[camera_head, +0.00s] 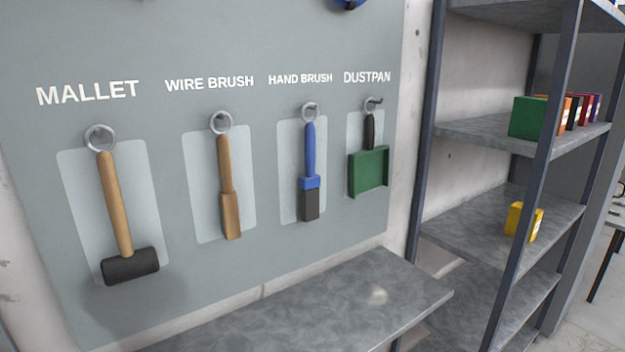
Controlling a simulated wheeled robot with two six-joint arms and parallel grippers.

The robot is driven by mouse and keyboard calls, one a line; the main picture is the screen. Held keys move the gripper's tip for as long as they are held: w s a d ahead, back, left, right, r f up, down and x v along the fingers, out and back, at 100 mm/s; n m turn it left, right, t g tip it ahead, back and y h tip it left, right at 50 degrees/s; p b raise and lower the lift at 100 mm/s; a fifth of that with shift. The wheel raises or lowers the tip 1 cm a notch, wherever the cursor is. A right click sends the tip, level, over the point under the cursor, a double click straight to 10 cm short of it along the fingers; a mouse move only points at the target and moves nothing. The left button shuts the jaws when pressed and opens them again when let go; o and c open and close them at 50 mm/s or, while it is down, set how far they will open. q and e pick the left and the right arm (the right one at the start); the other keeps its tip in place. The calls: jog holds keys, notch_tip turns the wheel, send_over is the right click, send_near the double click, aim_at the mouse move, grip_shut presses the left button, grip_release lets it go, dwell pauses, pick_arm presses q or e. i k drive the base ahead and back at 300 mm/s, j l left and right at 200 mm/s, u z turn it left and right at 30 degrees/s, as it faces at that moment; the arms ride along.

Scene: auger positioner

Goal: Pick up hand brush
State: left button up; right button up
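The hand brush (311,160) hangs upright from a metal ring on the grey tool board, under the printed label "HAND BRUSH". It has a blue handle and a dark grey bristle end pointing down. It hangs in front of a lighter panel, between the wire brush (228,190) on its left and the green dustpan (369,170) on its right. Neither of my grippers shows in the head view.
A mallet (119,205) hangs at the far left of the board (270,250). A bare grey bench top (340,300) juts out below the board. A metal shelf unit (465,130) stands at right, holding a green box (527,118) and a yellow box (522,222).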

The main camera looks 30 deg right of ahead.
aim_at(310, 182)
jog(key=l+z, duration=0.1)
jog(key=l, duration=0.45)
jog(key=i+l, duration=0.15)
jog(key=l, duration=0.4)
jog(key=l+z, duration=0.15)
jog(key=l, duration=0.45)
jog(key=i+l, duration=0.15)
jog(key=l, duration=0.35)
jog(key=l+z, duration=0.05)
